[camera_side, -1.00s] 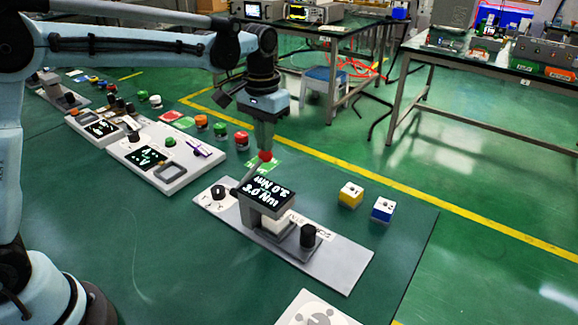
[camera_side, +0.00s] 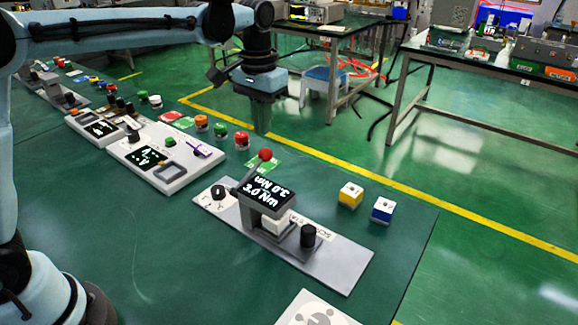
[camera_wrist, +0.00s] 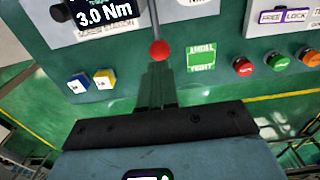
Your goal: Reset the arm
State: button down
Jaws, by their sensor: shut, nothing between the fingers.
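My gripper (camera_side: 263,131) is shut and empty. It hangs just above the red ball knob (camera_side: 265,155) of a lever, with a small gap in the side view. In the wrist view my closed fingers (camera_wrist: 157,68) point toward the red ball (camera_wrist: 160,49). The lever belongs to a grey screw station (camera_side: 340,262) with a black display (camera_side: 266,192) reading 3.0 Nm. The display also shows in the wrist view (camera_wrist: 105,14). The station has a black knob at each side.
A yellow-and-white cube (camera_side: 350,195) and a blue-and-white cube (camera_side: 382,210) stand right of the station. A white panel (camera_side: 165,165) and several coloured buttons (camera_side: 221,130) lie to the left. Benches with instruments (camera_side: 480,60) stand behind. Green table is bare at the front left.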

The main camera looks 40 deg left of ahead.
jog(key=s+a+f+t, duration=0.1)
jog(key=s+a+t, duration=0.1)
jog(key=s, duration=0.6)
jog(key=s+a+f+t, duration=0.2)
jog(key=s+t, duration=0.3)
jog(key=s, duration=0.3)
jog(key=shift+s+f, duration=0.25)
jog(key=shift+s, duration=0.1)
